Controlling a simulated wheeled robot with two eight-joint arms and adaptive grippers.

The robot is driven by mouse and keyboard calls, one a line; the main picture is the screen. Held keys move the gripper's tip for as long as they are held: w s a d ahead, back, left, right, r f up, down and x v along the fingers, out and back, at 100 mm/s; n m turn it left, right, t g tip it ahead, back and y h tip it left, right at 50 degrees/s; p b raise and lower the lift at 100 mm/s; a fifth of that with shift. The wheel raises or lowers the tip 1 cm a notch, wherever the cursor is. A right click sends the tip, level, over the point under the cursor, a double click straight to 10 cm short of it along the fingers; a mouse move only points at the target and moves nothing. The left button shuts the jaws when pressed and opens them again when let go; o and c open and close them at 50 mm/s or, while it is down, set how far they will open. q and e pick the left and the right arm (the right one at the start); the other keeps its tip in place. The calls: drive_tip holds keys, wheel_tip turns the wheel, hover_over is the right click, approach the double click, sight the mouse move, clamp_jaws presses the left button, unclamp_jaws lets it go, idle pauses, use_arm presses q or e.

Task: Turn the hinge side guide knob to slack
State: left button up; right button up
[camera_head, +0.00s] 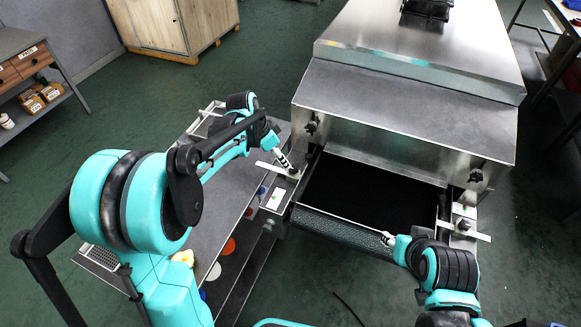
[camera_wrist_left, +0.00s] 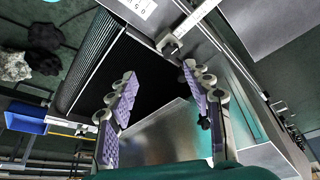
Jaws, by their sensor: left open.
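The steel tunnel dryer has a black belt (camera_head: 375,190) at its mouth. On the left side of the mouth a guide bracket (camera_head: 277,170) carries a small dark knob (camera_head: 293,171). A similar knob (camera_head: 464,225) sits on the right side bracket. I cannot tell by sight which is the hinge side. My left gripper (camera_head: 284,161) is just above the left bracket, apart from or barely touching its knob; I cannot tell which. In the left wrist view the gripper (camera_wrist_left: 158,72) is open and empty between its purple pads. My right gripper (camera_head: 388,239) is near the belt's front right corner; its jaws are unclear.
Dark knobs (camera_head: 311,125) and (camera_head: 475,176) are on the dryer's front face. A grey side table (camera_head: 225,210) with coloured discs below stands left of the belt. A wooden cabinet (camera_head: 170,25) and a shelf (camera_head: 25,75) stand farther back. Green floor is free between them.

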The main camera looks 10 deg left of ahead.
sight(293, 169)
use_arm(q)
drive_tip(key=shift+m+g, duration=0.3)
drive_tip(key=shift+m, duration=0.5)
drive_tip(key=w+f+b, duration=0.1)
drive_tip(key=f, duration=0.2)
drive_tip(key=w+d+f, duration=0.1)
drive_tip(key=w+f, duration=0.1)
drive_tip(key=f, duration=0.2)
drive_tip(key=w+d+f+b, duration=0.1)
drive_tip(key=w+f, duration=0.1)
drive_tip(key=f, duration=0.1)
drive_tip(key=shift+w+d+f+b, duration=0.2)
drive_tip(key=shift+d+f+b, duration=0.05)
drive_tip(key=shift+f+b, duration=0.05)
use_arm(e)
drive_tip(key=shift+w+f, duration=0.2)
drive_tip(key=shift+f, duration=1)
use_arm(q)
drive_tip(key=shift+h, duration=0.3)
drive_tip(key=c, duration=1.2)
